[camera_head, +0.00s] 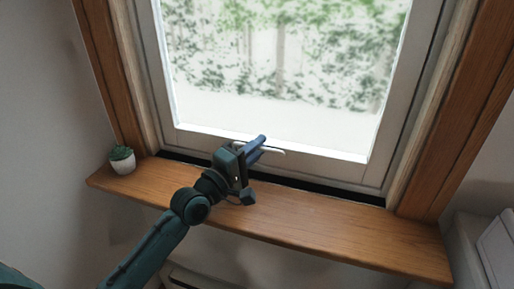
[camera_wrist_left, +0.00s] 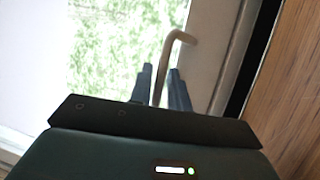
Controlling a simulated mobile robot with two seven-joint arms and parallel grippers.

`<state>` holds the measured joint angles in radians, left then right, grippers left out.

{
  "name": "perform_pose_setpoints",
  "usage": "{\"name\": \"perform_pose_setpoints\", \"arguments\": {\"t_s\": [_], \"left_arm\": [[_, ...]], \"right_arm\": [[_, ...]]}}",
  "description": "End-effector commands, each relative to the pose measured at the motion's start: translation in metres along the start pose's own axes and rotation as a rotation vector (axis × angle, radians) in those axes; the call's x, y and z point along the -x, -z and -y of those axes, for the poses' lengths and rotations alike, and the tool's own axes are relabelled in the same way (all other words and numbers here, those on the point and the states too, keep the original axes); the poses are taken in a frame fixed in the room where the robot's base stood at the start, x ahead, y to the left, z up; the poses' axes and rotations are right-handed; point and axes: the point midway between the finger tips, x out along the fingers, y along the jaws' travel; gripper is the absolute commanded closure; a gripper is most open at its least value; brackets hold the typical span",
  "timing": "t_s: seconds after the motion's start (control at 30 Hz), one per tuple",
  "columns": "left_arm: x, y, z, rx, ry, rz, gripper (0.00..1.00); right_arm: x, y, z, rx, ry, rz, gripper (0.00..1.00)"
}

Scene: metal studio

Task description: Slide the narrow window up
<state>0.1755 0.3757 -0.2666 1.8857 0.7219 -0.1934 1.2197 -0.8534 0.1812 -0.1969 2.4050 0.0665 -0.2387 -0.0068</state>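The window has a pale sash (camera_head: 330,172) around a bright pane, set in a wooden frame. A dark strip runs between its bottom rail and the sill. A slim pale handle (camera_head: 272,151) is on the bottom rail; it shows as a bent bar in the left wrist view (camera_wrist_left: 180,36). My left gripper (camera_head: 262,146) is at the handle, partly covering it. In the left wrist view its two fingers (camera_wrist_left: 161,80) stand apart, with the bar running between them; firm contact is not visible. My right gripper is not in view.
A wooden sill (camera_head: 330,232) runs below the window, mostly bare. A small plant in a white pot (camera_head: 122,161) stands at its left end. Wooden trim (camera_head: 470,110) borders the window on the right. A pale object (camera_head: 495,245) is at the lower right.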

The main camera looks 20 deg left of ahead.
Motion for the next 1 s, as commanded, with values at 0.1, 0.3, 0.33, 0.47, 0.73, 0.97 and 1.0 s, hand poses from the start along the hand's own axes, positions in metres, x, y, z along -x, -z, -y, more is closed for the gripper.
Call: {"name": "perform_pose_setpoints", "arguments": {"t_s": [0.1,0.3,0.33,0.47,0.73,0.97,1.0], "left_arm": [[-0.0032,-0.0005,-0.0001,0.001,0.000,0.001,0.82],[-0.0031,-0.0003,0.0000,0.001,0.000,0.000,0.82],[-0.0031,-0.0003,0.0000,0.001,0.000,0.000,0.83],[-0.0029,-0.0002,0.0000,0.001,0.000,0.000,0.94],[-0.0028,-0.0001,0.0000,0.000,0.000,0.000,1.00],[-0.0027,0.0000,0.0000,0.000,0.000,0.000,1.00],[-0.0030,0.0002,-0.0003,0.000,0.000,0.000,1.00]], "right_arm": [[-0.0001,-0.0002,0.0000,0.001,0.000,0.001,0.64],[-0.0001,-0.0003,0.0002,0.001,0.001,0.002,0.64],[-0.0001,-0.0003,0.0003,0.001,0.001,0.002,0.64],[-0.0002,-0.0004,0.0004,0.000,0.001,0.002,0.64],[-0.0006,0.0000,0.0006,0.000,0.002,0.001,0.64],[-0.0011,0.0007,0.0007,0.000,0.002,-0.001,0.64],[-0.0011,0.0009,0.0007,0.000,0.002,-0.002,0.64]]}}
